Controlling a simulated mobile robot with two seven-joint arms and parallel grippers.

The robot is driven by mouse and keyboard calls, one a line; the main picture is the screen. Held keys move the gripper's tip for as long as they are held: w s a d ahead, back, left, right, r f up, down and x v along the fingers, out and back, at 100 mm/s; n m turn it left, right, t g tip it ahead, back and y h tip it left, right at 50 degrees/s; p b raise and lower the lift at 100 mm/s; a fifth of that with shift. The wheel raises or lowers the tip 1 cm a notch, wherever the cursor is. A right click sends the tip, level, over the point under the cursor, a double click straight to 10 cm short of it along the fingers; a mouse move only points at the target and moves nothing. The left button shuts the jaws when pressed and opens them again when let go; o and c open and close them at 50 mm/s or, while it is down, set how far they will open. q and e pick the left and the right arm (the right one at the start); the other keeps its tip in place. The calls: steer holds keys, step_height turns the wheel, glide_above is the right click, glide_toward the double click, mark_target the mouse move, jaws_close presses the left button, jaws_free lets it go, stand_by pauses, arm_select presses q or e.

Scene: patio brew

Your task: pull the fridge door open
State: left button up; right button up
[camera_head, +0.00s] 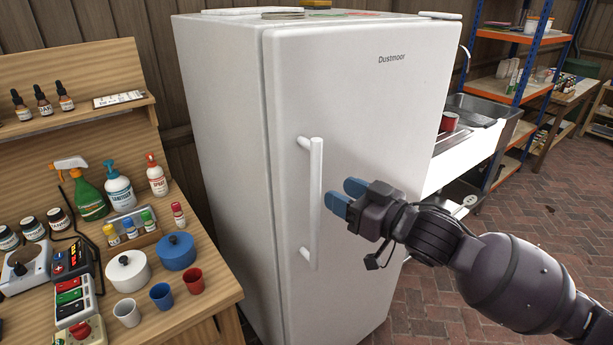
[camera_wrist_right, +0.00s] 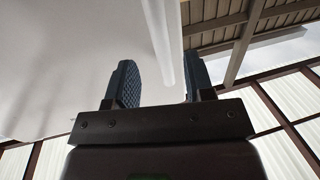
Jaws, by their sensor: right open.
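The white fridge (camera_head: 215,120) stands in the middle of the head view. Its door (camera_head: 375,120) is shut and carries a white vertical bar handle (camera_head: 316,205) near its left edge. My right gripper (camera_head: 345,197) is just right of the handle, with its blue fingertips pointing at it and apart from each other. In the right wrist view the two open fingers (camera_wrist_right: 160,85) show with a pale vertical bar, likely the handle (camera_wrist_right: 160,40), ahead of the gap between them. I cannot tell whether a finger touches it. My left gripper is not in view.
A wooden bench (camera_head: 215,295) on the left holds bottles, cups, pots and a control box (camera_head: 75,280). A sink (camera_head: 475,108) and blue-framed shelves (camera_head: 530,60) stand behind on the right. The brick floor (camera_head: 420,310) in front of the fridge is clear.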

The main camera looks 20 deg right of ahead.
mark_target(320, 183)
steer(key=x, duration=0.9)
steer(key=shift+p, duration=0.3)
steer(key=shift+c, duration=0.2)
steer(key=shift+s, duration=0.1)
jaws_close()
